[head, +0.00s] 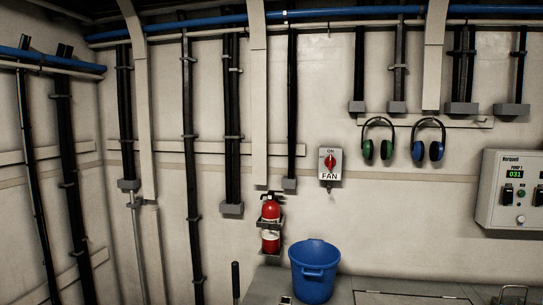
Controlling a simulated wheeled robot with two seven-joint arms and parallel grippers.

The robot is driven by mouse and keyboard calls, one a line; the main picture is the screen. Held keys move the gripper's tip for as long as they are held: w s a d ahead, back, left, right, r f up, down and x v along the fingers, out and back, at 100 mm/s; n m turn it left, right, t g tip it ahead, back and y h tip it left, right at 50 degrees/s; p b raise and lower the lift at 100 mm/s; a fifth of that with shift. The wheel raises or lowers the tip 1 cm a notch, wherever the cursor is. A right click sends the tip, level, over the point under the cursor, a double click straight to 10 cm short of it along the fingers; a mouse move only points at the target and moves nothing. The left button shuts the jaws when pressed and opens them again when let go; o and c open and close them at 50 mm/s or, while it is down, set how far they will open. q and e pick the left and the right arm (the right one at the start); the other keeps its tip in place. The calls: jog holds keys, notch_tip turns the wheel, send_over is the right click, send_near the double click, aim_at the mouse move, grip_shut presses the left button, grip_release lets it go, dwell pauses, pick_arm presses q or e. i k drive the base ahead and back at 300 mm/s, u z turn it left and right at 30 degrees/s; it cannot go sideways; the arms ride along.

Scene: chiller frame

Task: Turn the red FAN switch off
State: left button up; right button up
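The FAN switch (330,163) is a small grey-white box on the back wall, right of the picture's middle. It has a red rotary knob in its centre, with ON printed above and FAN below. The knob appears upright, towards the ON mark. Nothing covers the switch. Neither of my grippers is in the head view.
A red fire extinguisher (271,222) hangs on the wall, lower left of the switch. A blue bucket (314,271) stands on a grey surface below. Ear defenders (378,142) hang to the right. A control panel (511,191) is at far right. Dark conduits line the wall.

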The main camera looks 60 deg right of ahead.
aim_at(330, 162)
jog(key=z, duration=0.45)
jog(key=i, duration=1.2)
jog(key=z, duration=1.05)
